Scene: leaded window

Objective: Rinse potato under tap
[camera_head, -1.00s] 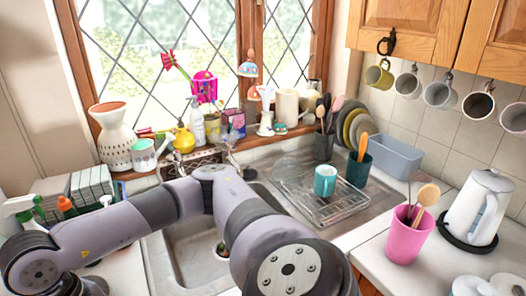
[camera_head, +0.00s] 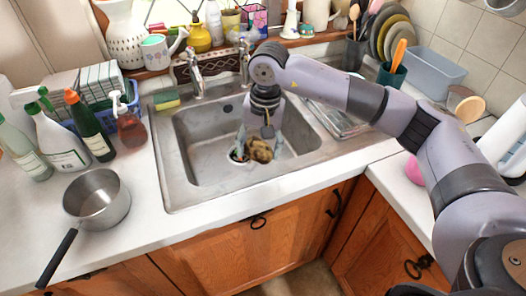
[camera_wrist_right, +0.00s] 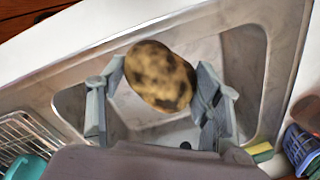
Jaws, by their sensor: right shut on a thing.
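A brown potato with dark dirty patches (camera_head: 259,151) is held low over the sink (camera_head: 205,165). My right gripper (camera_head: 257,148) points down with its fingers on either side of it, shut on it. The wrist view shows the potato (camera_wrist_right: 160,77) between the two grey fingers, above the basin. A metal tap (camera_head: 195,73) stands at the back left rim of the sink, left of the gripper. A second metal tap or fitting (camera_head: 244,62) is partly behind my arm. No water stream shows. My left gripper is not in view.
A green and yellow sponge (camera_head: 166,101) lies on the sink's left rim. Spray bottles (camera_head: 57,140) and a saucepan (camera_head: 97,197) stand on the left counter. A drying rack (camera_head: 340,120) is right of the basin, partly behind my arm. The basin's left half is clear.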

